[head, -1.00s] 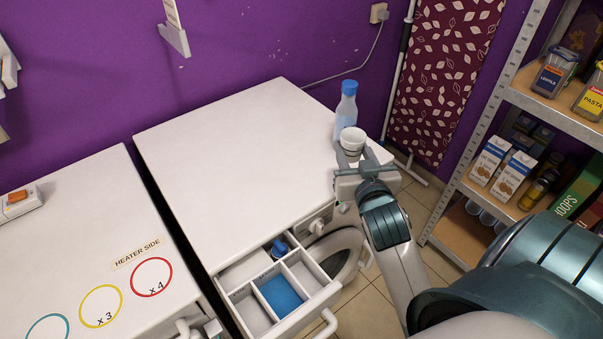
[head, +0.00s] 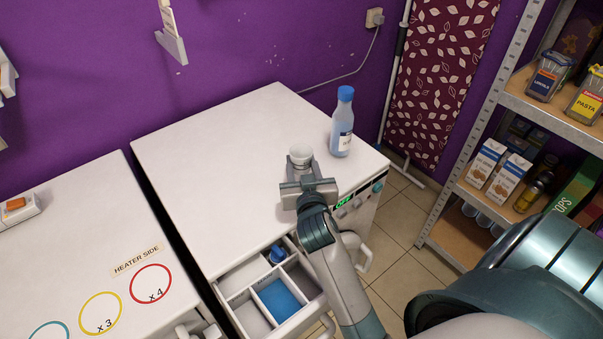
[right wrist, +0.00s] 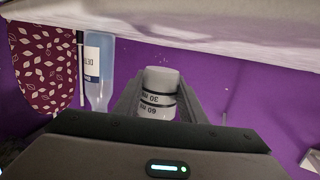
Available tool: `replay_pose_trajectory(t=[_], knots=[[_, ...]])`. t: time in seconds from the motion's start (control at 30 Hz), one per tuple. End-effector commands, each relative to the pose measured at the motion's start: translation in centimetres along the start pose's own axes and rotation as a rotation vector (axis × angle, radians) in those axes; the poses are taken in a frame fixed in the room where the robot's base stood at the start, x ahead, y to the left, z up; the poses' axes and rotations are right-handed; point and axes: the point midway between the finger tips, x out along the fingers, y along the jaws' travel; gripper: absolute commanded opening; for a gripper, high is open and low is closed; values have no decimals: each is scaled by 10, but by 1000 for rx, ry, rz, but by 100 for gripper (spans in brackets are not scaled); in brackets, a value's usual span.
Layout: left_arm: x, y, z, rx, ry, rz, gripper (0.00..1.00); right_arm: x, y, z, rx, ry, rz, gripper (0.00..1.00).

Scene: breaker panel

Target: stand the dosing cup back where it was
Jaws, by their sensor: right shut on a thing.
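The dosing cup (head: 300,156) is small and white, with dark bands and upside-down 30 ml and 60 ml marks in the right wrist view (right wrist: 158,95). My right gripper (head: 303,173) is shut on it, one finger on each side. The cup is over the white machine top (head: 225,150), left of the blue-capped bottle (head: 342,125). In the right wrist view a strip of purple wall shows between cup and white top, so it seems held just above it. The bottle also shows in that view (right wrist: 98,75). My left gripper is not in view.
An open drawer (head: 232,297) with compartments, a blue cap in one, juts from the machine's front under my right arm. The machine top left of the cup is clear. A shelf rack (head: 560,118) stands at the right; a second white top (head: 75,235) with coloured rings lies left.

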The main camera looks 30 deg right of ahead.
Motion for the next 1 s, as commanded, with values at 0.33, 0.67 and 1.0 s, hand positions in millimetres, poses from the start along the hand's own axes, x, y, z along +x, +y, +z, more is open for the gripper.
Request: replay_pose_trajectory(t=[0.33, 0.67, 1.0], knots=[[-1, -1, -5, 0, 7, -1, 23, 1, 1, 6, -2, -1, 1, 13], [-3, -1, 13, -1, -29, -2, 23, 5, 1, 39, -1, -1, 1, 13], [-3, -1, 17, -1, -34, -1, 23, 5, 0, 40, 0, 0, 0, 13]])
